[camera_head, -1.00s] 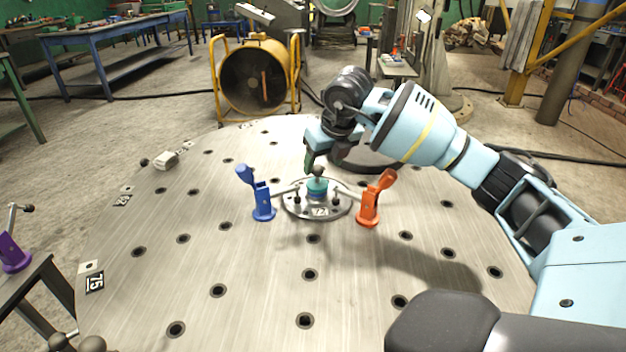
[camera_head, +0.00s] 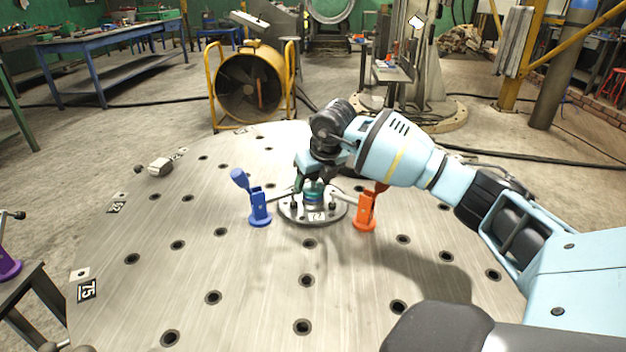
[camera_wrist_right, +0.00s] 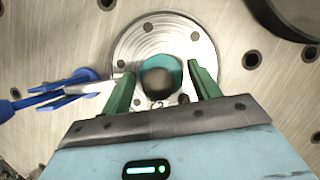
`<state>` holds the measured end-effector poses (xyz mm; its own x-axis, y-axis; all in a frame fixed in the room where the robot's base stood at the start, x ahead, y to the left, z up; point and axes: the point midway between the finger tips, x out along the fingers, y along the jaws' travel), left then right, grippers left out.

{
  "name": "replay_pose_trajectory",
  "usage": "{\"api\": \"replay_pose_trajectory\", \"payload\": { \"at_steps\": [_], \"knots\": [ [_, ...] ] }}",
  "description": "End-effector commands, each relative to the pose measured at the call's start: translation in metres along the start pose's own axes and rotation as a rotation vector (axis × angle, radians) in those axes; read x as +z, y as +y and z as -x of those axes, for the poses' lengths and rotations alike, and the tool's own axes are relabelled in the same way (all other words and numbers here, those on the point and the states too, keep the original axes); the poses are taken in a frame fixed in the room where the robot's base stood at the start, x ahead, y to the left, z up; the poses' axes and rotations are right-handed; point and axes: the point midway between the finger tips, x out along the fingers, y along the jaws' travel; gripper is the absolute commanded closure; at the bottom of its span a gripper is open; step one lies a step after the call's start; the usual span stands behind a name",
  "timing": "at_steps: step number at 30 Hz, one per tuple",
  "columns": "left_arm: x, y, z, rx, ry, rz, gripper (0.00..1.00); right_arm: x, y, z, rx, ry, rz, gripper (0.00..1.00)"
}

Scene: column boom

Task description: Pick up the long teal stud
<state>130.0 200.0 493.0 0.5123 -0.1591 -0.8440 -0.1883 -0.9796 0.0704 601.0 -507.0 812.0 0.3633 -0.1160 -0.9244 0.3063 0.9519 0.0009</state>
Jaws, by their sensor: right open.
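The teal stud (camera_head: 313,193) stands upright on a round metal flange plate (camera_head: 293,214) near the middle of the table. In the right wrist view the teal stud (camera_wrist_right: 177,68) shows from above, with a dark round knob over it. My right gripper (camera_head: 312,188) is over the plate, close around the stud. In the right wrist view the green fingers of my right gripper (camera_wrist_right: 163,85) are apart, one on each side of the stud. Whether they touch it I cannot tell. My left gripper is not in view.
A blue toggle clamp (camera_head: 259,208) stands left of the plate and an orange clamp (camera_head: 365,212) right of it, arms reaching the plate. The blue clamp also shows in the right wrist view (camera_wrist_right: 40,97). The front table surface (camera_head: 255,300) is clear apart from holes.

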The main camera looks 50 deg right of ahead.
Motion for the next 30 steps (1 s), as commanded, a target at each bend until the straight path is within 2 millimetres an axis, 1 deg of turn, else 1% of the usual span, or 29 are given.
{"api": "replay_pose_trajectory", "payload": {
  "at_steps": [1,3,10,11,18,19,20,26,30],
  "knots": [
    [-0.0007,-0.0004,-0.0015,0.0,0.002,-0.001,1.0,-0.0003,-0.0004,-0.005,-0.001,0.001,-0.001,0.39],
    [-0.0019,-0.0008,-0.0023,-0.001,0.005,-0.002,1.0,-0.0001,-0.0005,-0.0078,-0.001,0.0,0.0,0.39],
    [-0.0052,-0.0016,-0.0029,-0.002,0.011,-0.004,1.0,0.0001,-0.0004,-0.0083,-0.001,-0.001,0.001,0.39],
    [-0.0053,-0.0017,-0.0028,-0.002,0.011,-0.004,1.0,0.0001,-0.0004,-0.0083,-0.001,-0.001,0.001,0.41],
    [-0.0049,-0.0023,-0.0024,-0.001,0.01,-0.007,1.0,0.0,-0.0004,-0.0081,-0.001,-0.001,0.0,0.73],
    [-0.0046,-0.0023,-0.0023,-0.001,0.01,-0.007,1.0,0.0006,-0.0005,-0.0075,-0.001,-0.003,0.0,0.73],
    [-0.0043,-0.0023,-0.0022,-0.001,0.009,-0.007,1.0,0.0006,-0.0005,-0.0075,-0.001,-0.003,0.0,0.77],
    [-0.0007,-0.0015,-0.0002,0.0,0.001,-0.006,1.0,0.0009,-0.0005,-0.0068,-0.001,-0.003,0.0,0.77],
    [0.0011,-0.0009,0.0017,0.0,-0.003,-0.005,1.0,0.0036,-0.0003,-0.0012,0.0,-0.005,0.0,0.77]
  ]
}}
